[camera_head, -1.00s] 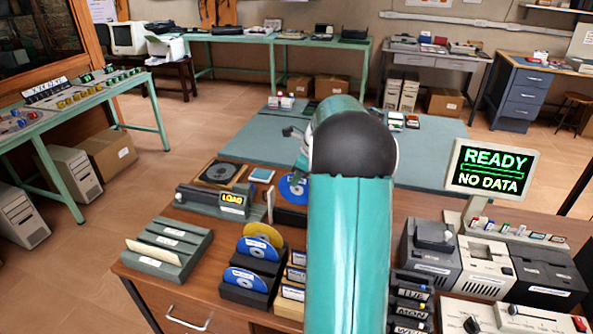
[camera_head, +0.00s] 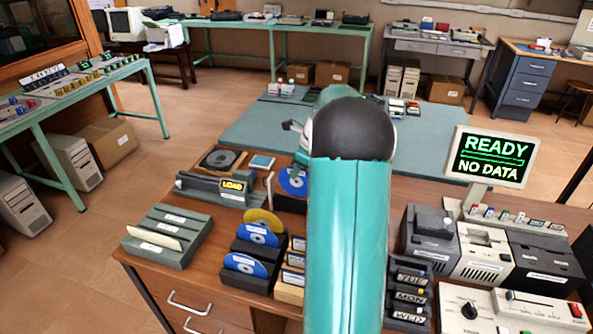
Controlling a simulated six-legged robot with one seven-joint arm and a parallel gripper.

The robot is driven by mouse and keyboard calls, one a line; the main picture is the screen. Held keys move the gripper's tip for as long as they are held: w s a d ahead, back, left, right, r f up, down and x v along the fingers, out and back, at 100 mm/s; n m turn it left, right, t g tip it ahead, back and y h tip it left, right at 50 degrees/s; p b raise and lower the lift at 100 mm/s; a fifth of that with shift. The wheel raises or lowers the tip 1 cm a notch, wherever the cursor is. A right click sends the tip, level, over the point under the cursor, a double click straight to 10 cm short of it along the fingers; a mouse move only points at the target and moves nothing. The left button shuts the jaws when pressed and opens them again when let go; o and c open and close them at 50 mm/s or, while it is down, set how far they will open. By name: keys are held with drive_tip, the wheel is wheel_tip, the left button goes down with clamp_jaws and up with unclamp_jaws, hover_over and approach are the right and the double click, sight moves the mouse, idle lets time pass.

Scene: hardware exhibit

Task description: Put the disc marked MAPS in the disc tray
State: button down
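Blue discs (camera_head: 243,264) (camera_head: 258,235) and a gold disc (camera_head: 264,217) stand in dark racks on the wooden desk. Another blue disc (camera_head: 294,184) is farther back, partly hidden by my arm. Its marking, like the others, is too small to read, so I cannot tell which says MAPS. A square unit with a dark round recess (camera_head: 220,160), perhaps the disc tray, lies behind a grey device labelled LOAD (camera_head: 212,188). My gripper (camera_head: 299,168) is close to the farther blue disc and mostly hidden by my arm. I cannot tell whether it holds that disc.
A monitor (camera_head: 492,157) reading READY, NO DATA stands at the right above grey machines (camera_head: 485,245). A slotted grey rack (camera_head: 168,236) is at the desk's left. Labelled cartridges (camera_head: 408,295) stand right of my arm. A teal table (camera_head: 255,127) lies behind.

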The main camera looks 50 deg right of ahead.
sight(296, 185)
drive_tip(key=shift+f, duration=0.65)
idle(1.2)
drive_tip(key=shift+f, duration=2.45)
drive_tip(key=c, duration=1.6)
unclamp_jaws()
drive_tip(key=shift+r, duration=0.15)
drive_tip(key=shift+r, duration=3.9)
